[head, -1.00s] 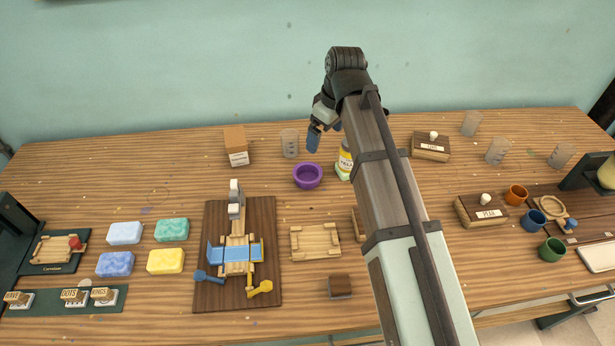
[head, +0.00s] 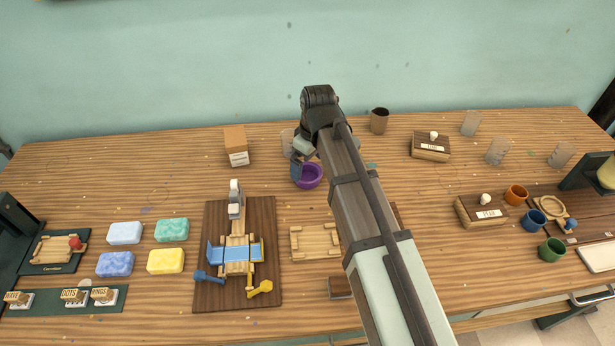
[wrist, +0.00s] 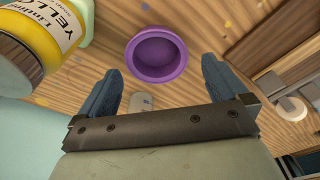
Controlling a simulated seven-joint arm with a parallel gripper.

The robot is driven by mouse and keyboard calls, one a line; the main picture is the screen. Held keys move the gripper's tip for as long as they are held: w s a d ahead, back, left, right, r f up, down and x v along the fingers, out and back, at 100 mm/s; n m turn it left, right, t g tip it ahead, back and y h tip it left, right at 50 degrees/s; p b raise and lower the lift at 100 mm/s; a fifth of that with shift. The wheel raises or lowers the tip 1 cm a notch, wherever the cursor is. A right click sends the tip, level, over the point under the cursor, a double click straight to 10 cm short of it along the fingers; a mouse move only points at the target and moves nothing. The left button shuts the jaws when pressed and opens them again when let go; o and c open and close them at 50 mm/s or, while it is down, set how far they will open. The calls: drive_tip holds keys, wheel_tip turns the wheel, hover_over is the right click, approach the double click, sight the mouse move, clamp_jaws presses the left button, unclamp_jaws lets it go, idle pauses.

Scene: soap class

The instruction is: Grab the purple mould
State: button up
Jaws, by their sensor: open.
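The purple mould (head: 312,178) is a round, shallow bowl on the wooden table, near the middle back. In the head view its left part is hidden behind my gripper (head: 297,172). In the wrist view the whole mould (wrist: 156,54) shows, empty, just beyond the fingertips and between their lines. My gripper (wrist: 162,82) is open with its two blue-grey fingers apart and nothing between them. The mould appears apart from both fingers.
A cardboard box (head: 236,146) stands to the left and a dark cup (head: 379,120) to the back right. A wooden frame (head: 315,241) lies in front of the mould.

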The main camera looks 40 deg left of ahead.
sight(306, 179)
drive_tip(key=shift+w+a+f, duration=0.1)
drive_tip(key=shift+a+f, duration=0.05)
drive_tip(key=shift+f, duration=0.75)
drive_tip(key=shift+w+a+f, duration=0.1)
drive_tip(key=shift+a+f, duration=0.05)
drive_tip(key=shift+f, duration=0.75)
drive_tip(key=shift+w+a+f, duration=0.1)
drive_tip(key=shift+a+f, duration=0.05)
drive_tip(key=shift+f, duration=0.75)
drive_tip(key=c, duration=0.8)
drive_tip(key=shift+o, duration=0.2)
drive_tip(key=shift+r, duration=0.15)
